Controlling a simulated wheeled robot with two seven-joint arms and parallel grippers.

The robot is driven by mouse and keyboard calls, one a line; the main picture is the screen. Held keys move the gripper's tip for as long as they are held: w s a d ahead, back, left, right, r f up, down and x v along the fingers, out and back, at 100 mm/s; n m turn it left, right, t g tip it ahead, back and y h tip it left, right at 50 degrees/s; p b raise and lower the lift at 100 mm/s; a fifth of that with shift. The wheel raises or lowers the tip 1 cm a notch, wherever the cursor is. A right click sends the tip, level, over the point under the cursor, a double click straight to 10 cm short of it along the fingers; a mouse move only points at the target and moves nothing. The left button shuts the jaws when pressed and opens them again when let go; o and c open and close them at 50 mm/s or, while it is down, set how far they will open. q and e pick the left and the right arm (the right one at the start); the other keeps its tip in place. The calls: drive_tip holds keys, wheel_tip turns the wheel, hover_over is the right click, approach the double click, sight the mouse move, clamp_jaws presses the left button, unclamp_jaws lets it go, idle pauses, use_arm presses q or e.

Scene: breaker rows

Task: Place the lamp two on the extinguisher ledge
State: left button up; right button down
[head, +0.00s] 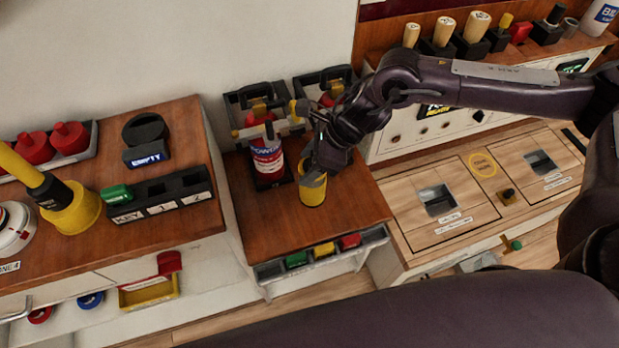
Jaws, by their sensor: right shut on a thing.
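A yellow cylinder with a dark band, which I take to be lamp two (313,194), stands upright at the extinguisher ledge (265,225). It is at or just above the wooden top; I cannot tell if it touches. My right gripper (314,176) is shut on its upper part from above, hiding its top. A red and white extinguisher (267,161) stands in a black holder just left of the lamp. My left gripper is not in view.
More black holders with red items stand behind the gripper. A rack with green, yellow and red blocks (324,249) runs along the ledge's front. A labelled black holder (163,195) with two open slots sits on the left counter. The ledge's front left is clear.

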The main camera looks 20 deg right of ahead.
wheel_tip(320, 180, down, 7)
drive_tip(key=shift+r, duration=0.2)
idle(0.3)
drive_tip(key=shift+f, duration=0.15)
drive_tip(key=c, duration=0.5)
unclamp_jaws()
